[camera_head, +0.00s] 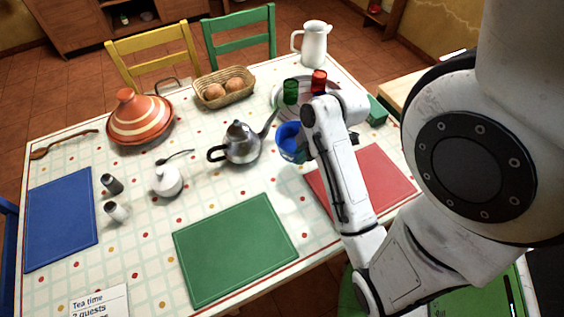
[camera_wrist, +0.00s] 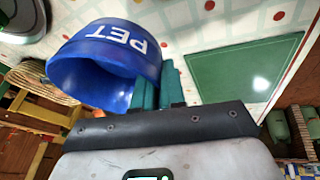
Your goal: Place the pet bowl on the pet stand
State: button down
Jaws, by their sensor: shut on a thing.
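The blue pet bowl (camera_head: 288,136) is held above the table, between the teapot and the red placemat, partly hidden by my arm. In the wrist view the bowl (camera_wrist: 108,55) is tilted, with white PET lettering on its side, and its open mouth faces toward the lower left. My gripper (camera_wrist: 162,88) has teal fingers shut on the bowl's edge at its right side. In the head view the fingers are mostly hidden behind my arm. I cannot make out a pet stand in either view.
A silver teapot (camera_head: 241,143) stands just left of the bowl. Behind are a round tray (camera_head: 277,96) with green and red glasses, a white jug (camera_head: 314,46) and a bread basket (camera_head: 243,92). A green placemat (camera_head: 236,248) and red placemat (camera_head: 375,178) lie bare in front.

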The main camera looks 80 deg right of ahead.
jog(key=w+f, duration=0.1)
jog(key=f, duration=0.1)
jog(key=w+d+f, duration=0.1)
jog(key=w+f, duration=0.1)
jog(key=w+d+f, duration=0.1)
jog(key=w+f, duration=0.1)
jog(key=shift+d, duration=0.15)
jog(key=shift+w+f, duration=0.1)
jog(key=shift+f, duration=1.55)
jog(key=shift+f, duration=0.15)
jog(key=c, duration=1.2)
grip_release()
